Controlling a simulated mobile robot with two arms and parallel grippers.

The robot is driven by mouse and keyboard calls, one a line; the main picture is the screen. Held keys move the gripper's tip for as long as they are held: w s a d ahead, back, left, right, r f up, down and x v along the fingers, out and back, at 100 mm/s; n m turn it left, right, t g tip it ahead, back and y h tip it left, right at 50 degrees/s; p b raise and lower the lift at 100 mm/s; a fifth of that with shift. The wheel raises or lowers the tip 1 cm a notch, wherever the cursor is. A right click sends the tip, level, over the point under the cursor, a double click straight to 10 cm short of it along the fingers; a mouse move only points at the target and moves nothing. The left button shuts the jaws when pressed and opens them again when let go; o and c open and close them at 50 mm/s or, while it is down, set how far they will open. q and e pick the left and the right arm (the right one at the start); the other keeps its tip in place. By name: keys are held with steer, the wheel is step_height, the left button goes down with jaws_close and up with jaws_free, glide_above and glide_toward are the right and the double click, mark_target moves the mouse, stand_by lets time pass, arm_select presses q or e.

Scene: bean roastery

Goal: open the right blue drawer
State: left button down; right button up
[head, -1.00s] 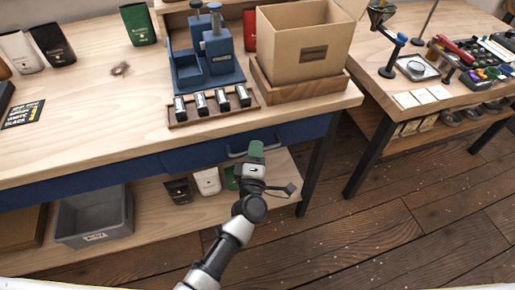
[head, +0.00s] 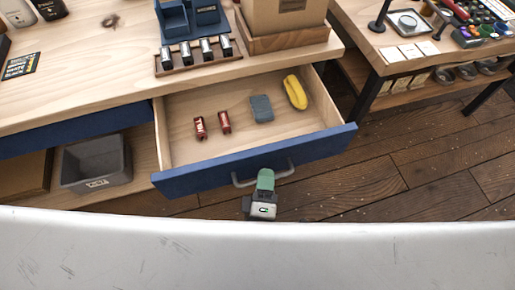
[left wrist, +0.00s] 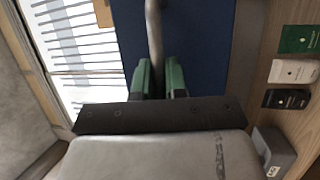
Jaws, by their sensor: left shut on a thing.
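The right blue drawer (head: 262,161) is pulled well out from under the wooden table in the head view. Its metal bar handle (head: 240,182) is on the blue front. My left gripper (head: 265,178) is at the handle, its green fingers shut on it. In the left wrist view the green fingers (left wrist: 159,80) close on both sides of the handle bar (left wrist: 154,35), in front of the blue drawer front (left wrist: 200,40). Inside the drawer lie two small red items (head: 212,125), a grey-blue block (head: 262,108) and a yellow item (head: 295,92). My right gripper is not in view.
A second blue drawer (head: 75,130) to the left is closed. A grey bin (head: 95,165) stands on the lower shelf. Another table (head: 400,60) stands at the right. Wooden floor (head: 420,170) is open at the right.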

arm_select(q)
steer(key=s+d, duration=0.2)
steer(key=s, duration=0.5)
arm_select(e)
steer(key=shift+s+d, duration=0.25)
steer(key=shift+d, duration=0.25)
arm_select(q)
steer(key=shift+d, duration=0.1)
steer(key=c, duration=1.2)
jaws_free()
steer(key=shift+w, duration=0.1)
steer(key=shift+f, duration=0.1)
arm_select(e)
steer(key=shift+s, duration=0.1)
